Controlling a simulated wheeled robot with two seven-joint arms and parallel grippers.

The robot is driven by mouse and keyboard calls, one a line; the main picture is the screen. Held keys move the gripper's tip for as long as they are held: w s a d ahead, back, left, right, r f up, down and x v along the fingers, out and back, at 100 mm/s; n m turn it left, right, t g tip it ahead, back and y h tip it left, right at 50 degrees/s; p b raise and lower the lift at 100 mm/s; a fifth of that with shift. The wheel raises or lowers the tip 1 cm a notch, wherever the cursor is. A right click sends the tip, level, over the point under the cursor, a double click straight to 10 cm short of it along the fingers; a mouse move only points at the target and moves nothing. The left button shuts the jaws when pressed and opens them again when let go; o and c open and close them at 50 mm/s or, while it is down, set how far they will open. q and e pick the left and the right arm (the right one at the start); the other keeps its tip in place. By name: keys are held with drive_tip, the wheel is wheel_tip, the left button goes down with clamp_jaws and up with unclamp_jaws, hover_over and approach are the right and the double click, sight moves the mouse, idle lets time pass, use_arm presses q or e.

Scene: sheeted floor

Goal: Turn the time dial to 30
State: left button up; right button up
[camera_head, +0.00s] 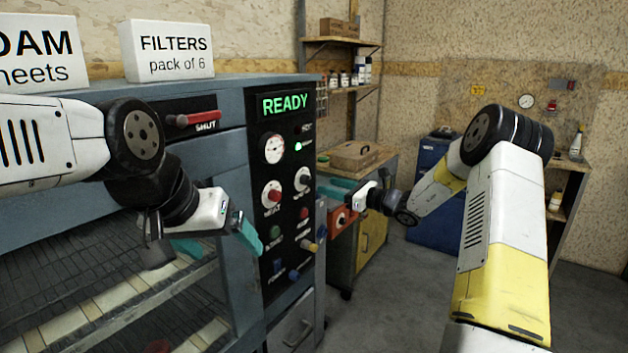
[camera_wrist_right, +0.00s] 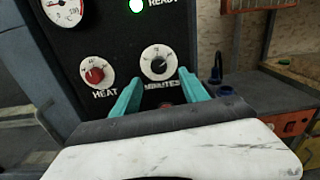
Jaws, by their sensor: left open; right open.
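The time dial, labelled MINUTES, has a black knob on a white numbered face. It is on the black control panel (camera_head: 285,130), right of the red heat dial (camera_head: 271,194). The time dial (camera_head: 303,179) also shows in the right wrist view (camera_wrist_right: 157,62); its setting is too small to read. My right gripper (camera_head: 330,194) is open and empty, in front of the panel's right side. In the right wrist view its teal fingers (camera_wrist_right: 159,88) point toward the dial, which appears just beyond and between their tips. My left gripper (camera_head: 222,248) is open and empty before the oven door.
A green READY display (camera_head: 286,104) tops the panel, with a gauge (camera_head: 273,149) below it. Buttons sit under the dials. A red-handled SHUT lever (camera_head: 195,118) is above the door. A workbench (camera_head: 365,175) stands behind my right gripper.

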sight(308, 180)
drive_tip(key=x, duration=0.7)
drive_tip(key=shift+a, duration=0.1)
drive_tip(key=shift+s, duration=0.1)
clamp_jaws()
